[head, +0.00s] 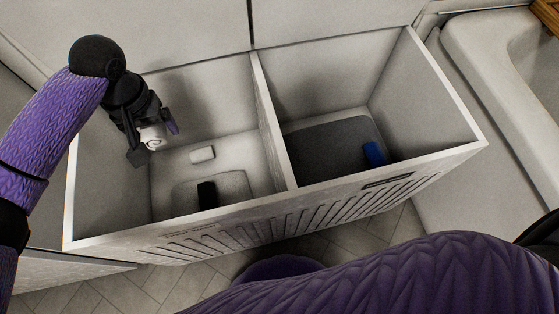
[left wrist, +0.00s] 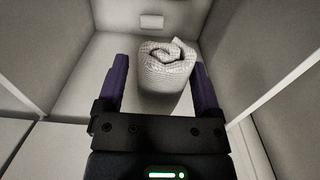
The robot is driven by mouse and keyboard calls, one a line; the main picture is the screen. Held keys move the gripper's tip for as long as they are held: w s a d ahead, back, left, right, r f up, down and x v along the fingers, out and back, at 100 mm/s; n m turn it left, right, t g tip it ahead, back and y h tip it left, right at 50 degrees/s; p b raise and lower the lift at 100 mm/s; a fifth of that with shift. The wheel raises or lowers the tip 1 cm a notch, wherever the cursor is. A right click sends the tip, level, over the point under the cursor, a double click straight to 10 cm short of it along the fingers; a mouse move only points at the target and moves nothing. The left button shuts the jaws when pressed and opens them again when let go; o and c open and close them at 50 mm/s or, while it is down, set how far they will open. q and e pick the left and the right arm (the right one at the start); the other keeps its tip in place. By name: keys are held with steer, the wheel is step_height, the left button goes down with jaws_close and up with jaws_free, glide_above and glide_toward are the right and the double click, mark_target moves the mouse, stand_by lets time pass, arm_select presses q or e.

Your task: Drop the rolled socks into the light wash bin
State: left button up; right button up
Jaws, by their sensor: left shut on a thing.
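The rolled socks (left wrist: 165,75) are a pale, textured roll with a spiral end, between the two purple-padded fingers of my left gripper (head: 155,142). The socks also show in the head view as a small white shape (head: 152,136). My left gripper is shut on them, over the left compartment of a pale two-compartment bin (head: 110,193). The left compartment holds light things; its front label is too small to read. My right gripper is out of view.
A small white block (head: 202,154) and a light grey folded piece with a black item (head: 207,194) lie in the left compartment. A divider (head: 270,120) separates it from the right compartment, which holds a dark grey folded piece (head: 325,150) and a blue item (head: 373,154).

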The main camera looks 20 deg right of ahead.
arm_select(q)
steer(key=shift+r, duration=0.1)
steer(key=o, duration=1)
steer(key=shift+c, duration=0.2)
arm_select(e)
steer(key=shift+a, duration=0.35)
arm_select(q)
steer(key=shift+r, duration=0.1)
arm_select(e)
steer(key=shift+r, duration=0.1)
arm_select(q)
step_height(320, 180, up, 10)
steer(key=p, duration=0.7)
steer(key=shift+f, duration=0.2)
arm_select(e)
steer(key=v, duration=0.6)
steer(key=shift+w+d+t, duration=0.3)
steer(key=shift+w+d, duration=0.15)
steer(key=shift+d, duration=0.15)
arm_select(q)
steer(key=shift+s, duration=0.1)
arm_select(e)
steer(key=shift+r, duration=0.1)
